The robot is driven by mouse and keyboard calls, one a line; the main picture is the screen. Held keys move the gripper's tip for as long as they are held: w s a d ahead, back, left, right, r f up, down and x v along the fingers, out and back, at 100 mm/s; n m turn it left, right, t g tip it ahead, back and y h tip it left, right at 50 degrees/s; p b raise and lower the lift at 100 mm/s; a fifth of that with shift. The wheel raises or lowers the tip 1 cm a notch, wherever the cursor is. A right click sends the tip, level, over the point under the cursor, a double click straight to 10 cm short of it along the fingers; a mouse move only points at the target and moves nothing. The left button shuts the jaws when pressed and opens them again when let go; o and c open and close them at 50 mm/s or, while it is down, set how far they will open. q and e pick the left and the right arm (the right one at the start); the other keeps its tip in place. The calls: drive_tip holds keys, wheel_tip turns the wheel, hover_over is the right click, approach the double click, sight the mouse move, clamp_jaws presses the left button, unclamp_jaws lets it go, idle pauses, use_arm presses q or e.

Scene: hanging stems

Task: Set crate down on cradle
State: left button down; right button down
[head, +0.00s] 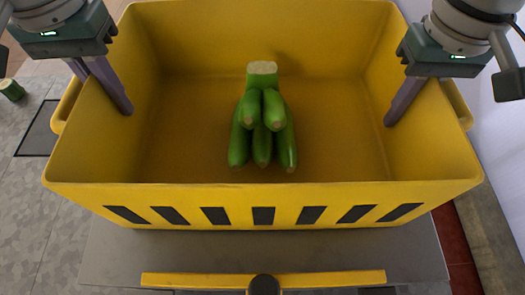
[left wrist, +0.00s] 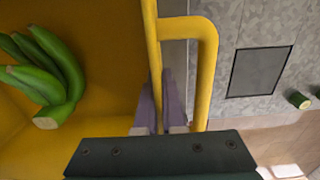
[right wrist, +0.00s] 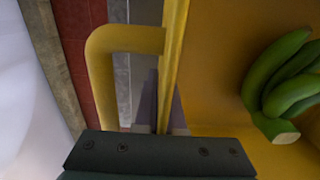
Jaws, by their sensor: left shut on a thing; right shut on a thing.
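The yellow crate (head: 263,170) with black slanted marks fills the middle of the head view and looks level. It holds a bunch of green fruit (head: 262,115) with a pale cut stem. My left gripper (head: 120,100) is shut on the crate's left wall, one finger inside and one outside; this also shows in the left wrist view (left wrist: 159,105). My right gripper (head: 395,108) is shut on the right wall likewise, seen in the right wrist view (right wrist: 162,105). A grey flat surface (head: 260,250) lies below the crate. I cannot identify the cradle or tell whether the crate touches that surface.
A yellow bar (head: 200,280) with a dark round knob (head: 264,284) crosses the near edge. A cut green piece (head: 12,89) lies on the floor at left, near a dark floor plate (head: 40,130). A white wall stands close on the right.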

use_arm(q)
drive_tip(key=shift+f+b, duration=0.3)
drive_tip(key=shift+f, duration=0.2)
use_arm(e)
drive_tip(key=shift+d+f, duration=0.1)
drive_tip(key=shift+f, duration=0.4)
use_arm(q)
drive_tip(key=c, duration=1.4)
unclamp_jaws()
drive_tip(key=shift+r, duration=0.2)
use_arm(e)
drive_tip(key=c, duration=1.4)
unclamp_jaws()
drive_tip(key=shift+r, duration=0.25)
use_arm(q)
drive_tip(key=o, duration=0.4)
drive_tip(key=shift+p, duration=0.3)
use_arm(e)
drive_tip(key=o, duration=0.4)
use_arm(q)
wheel_tip(320, 180, up, 12)
drive_tip(key=shift+f, duration=0.1)
use_arm(e)
drive_tip(key=shift+r, duration=0.25)
drive_tip(key=r, duration=0.8)
drive_tip(key=shift+w, duration=0.25)
drive_tip(key=shift+s+r, duration=0.15)
drive_tip(key=shift+r, duration=0.75)
drive_tip(key=shift+s+r, duration=0.1)
drive_tip(key=shift+r, duration=0.75)
